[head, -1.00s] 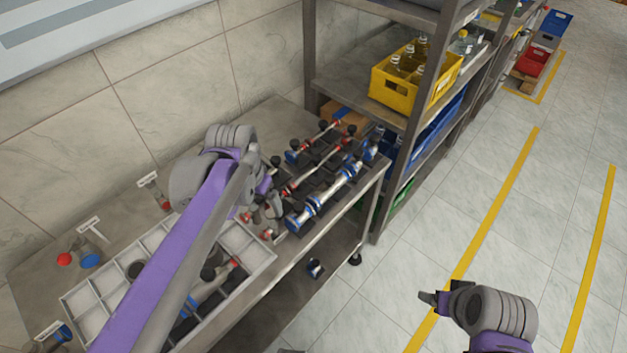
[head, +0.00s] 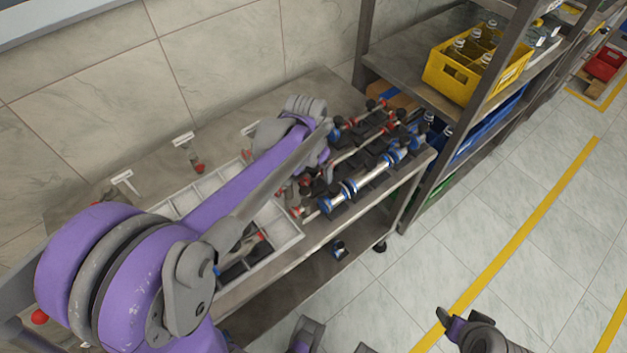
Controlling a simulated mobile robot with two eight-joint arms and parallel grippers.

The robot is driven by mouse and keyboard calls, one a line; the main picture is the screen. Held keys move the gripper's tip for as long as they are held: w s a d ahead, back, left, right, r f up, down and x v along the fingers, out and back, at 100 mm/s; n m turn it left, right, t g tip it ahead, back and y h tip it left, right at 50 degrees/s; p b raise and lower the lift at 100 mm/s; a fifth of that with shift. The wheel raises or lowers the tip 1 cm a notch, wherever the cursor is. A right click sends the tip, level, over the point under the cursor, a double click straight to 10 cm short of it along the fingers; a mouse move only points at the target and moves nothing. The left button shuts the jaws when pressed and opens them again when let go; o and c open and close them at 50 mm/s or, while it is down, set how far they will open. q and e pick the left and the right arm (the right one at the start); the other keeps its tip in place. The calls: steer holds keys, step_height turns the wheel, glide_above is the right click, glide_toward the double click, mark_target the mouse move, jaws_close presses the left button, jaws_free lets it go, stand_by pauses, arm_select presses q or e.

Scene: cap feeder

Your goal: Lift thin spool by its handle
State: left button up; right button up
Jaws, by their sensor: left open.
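Several spools lie in a rack of dark holders at the far right end of the table. A thin spool with a pale shaft and red ends (head: 352,149) lies behind a thicker silver spool with blue rings (head: 366,182). Another thin red-ended spool (head: 363,124) lies farther back. My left gripper (head: 314,182) is open at the left edge of the rack, beside the spools' near-left ends. My forearm hides part of it, and I cannot tell whether it touches a spool. My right gripper (head: 447,322) is over the floor, away from the table; its jaws are unclear.
A white divided tray (head: 284,240) with parts in it lies under my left arm. Small parts with white labels (head: 183,138) stand along the wall. A shelf post (head: 452,135) rises close to the rack, with a yellow crate (head: 462,84) on the shelf.

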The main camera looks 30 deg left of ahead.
mark_target(315, 178)
arm_select(q)
step_height(315, 178, down, 3)
steer(key=shift+w+f, duration=0.15)
steer(key=shift+f, duration=0.05)
steer(key=shift+c, duration=0.2)
jaws_close()
steer(key=shift+r, duration=0.15)
